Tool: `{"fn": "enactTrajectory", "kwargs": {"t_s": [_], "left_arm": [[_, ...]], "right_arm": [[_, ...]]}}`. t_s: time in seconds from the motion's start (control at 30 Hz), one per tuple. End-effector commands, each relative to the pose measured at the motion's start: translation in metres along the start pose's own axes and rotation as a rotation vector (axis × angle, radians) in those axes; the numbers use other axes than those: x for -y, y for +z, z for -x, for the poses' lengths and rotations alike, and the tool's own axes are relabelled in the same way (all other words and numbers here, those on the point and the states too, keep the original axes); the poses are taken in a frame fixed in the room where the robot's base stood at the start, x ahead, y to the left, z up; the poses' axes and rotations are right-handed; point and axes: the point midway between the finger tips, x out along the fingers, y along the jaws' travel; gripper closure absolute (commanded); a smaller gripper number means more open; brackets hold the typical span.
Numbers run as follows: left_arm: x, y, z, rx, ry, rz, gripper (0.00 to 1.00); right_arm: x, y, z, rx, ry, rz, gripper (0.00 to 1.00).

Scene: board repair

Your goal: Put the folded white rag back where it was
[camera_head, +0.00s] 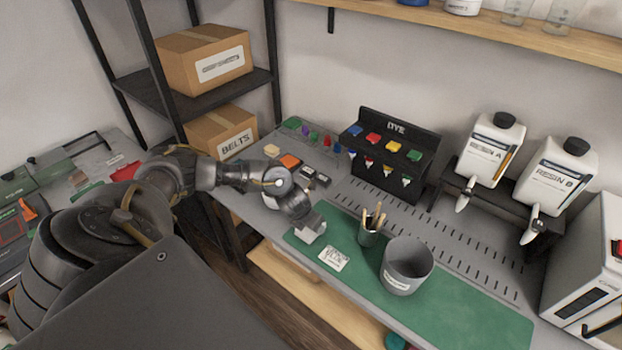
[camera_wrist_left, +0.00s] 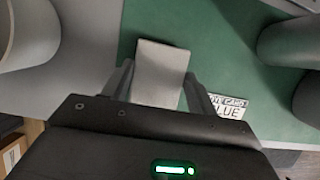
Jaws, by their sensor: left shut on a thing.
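The folded white rag (camera_head: 311,233) is at the left end of the green mat (camera_head: 460,308), under my left gripper (camera_head: 303,222). In the left wrist view the rag (camera_wrist_left: 160,72) is a pale, flat rectangle between the two fingers of my left gripper (camera_wrist_left: 160,88), which is shut on it. It overlaps the mat's edge in that view. I cannot tell whether the rag touches the mat or is slightly above it. My right gripper is not in view.
A dye card (camera_head: 334,258) lies on the mat beside the rag. A cup of sticks (camera_head: 371,237) and a grey bucket (camera_head: 404,272) stand further right. A dye rack (camera_head: 390,155) and resin bottles (camera_head: 491,150) stand behind. The mat's right part is clear.

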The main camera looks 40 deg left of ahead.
Motion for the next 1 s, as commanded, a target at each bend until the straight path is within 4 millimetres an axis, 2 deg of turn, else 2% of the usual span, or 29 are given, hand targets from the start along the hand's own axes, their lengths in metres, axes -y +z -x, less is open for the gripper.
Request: {"fn": "enactTrajectory", "kwargs": {"t_s": [0.33, 0.37, 0.5, 0.87, 1.0], "left_arm": [[0.000, -0.002, -0.004, 0.000, 0.000, 0.000, 0.67], [0.000, -0.001, -0.003, 0.001, 0.000, 0.000, 0.39], [0.000, -0.001, -0.003, 0.001, 0.000, 0.000, 0.21], [0.000, 0.001, 0.002, 0.001, 0.000, 0.000, 0.20], [0.000, 0.001, 0.020, 0.004, 0.000, -0.001, 0.20]], "right_arm": [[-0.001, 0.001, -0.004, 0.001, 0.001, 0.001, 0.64], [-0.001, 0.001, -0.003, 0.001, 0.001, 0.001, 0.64], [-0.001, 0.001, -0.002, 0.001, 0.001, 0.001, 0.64], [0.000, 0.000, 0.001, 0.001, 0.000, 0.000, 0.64], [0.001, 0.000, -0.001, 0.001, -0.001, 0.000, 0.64]]}}
